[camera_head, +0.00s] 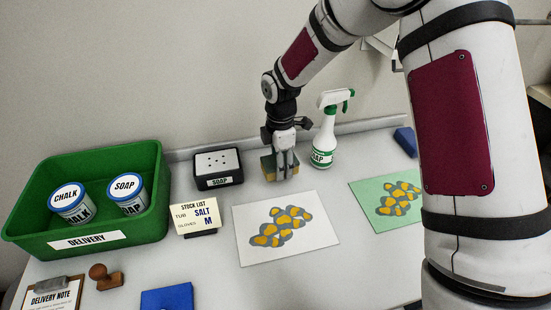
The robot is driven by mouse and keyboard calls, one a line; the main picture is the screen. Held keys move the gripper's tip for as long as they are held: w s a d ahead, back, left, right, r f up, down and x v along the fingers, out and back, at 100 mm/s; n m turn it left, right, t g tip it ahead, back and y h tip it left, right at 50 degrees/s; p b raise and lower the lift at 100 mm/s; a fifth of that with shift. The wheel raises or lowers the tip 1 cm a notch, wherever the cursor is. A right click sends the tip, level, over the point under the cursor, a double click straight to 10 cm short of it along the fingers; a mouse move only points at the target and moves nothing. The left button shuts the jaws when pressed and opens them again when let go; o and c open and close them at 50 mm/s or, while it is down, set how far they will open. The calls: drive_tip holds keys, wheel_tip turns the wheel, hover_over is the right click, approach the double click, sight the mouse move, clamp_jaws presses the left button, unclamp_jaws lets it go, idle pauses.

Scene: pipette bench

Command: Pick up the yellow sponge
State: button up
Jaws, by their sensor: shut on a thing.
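The yellow sponge (267,168) is a small block with a darker greenish part, at the back middle of the bench, between the black soap box and the spray bottle. My gripper (284,172) points down over it and is shut on it. The fingers hide part of the sponge. I cannot tell whether the sponge touches the bench or is slightly above it.
Close by stand the black soap box (218,182) and a white spray bottle (324,140). A green delivery tub (150,225) holds two tins.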

drive_tip(key=s+d, duration=0.1)
drive_tip(key=s, duration=0.3)
drive_tip(key=s+d, duration=0.1)
drive_tip(key=s, duration=0.2)
drive_tip(key=s+d+r, duration=0.1)
drive_tip(key=s+d, duration=0.1)
drive_tip(key=s, duration=0.2)
drive_tip(key=shift+s, duration=0.3)
drive_tip(key=shift+o, duration=1.3)
drive_tip(key=shift+c, duration=1.3)
drive_tip(key=shift+s+d+r+p, duration=0.1)
drive_tip(key=shift+s+r+p, duration=0.25)
drive_tip(key=shift+p, duration=0.6)
drive_tip(key=shift+m, duration=0.6)
drive_tip(key=s+d+p, duration=0.1)
drive_tip(key=p, duration=0.1)
drive_tip(key=s+d+r+p, duration=0.1)
drive_tip(key=s+p, duration=0.1)
drive_tip(key=p, duration=0.1)
drive_tip(key=s+d+p, duration=0.1)
drive_tip(key=p, duration=0.2)
drive_tip(key=shift+s+r, duration=0.3)
drive_tip(key=shift+s, duration=0.1)
drive_tip(key=shift+w, duration=0.15)
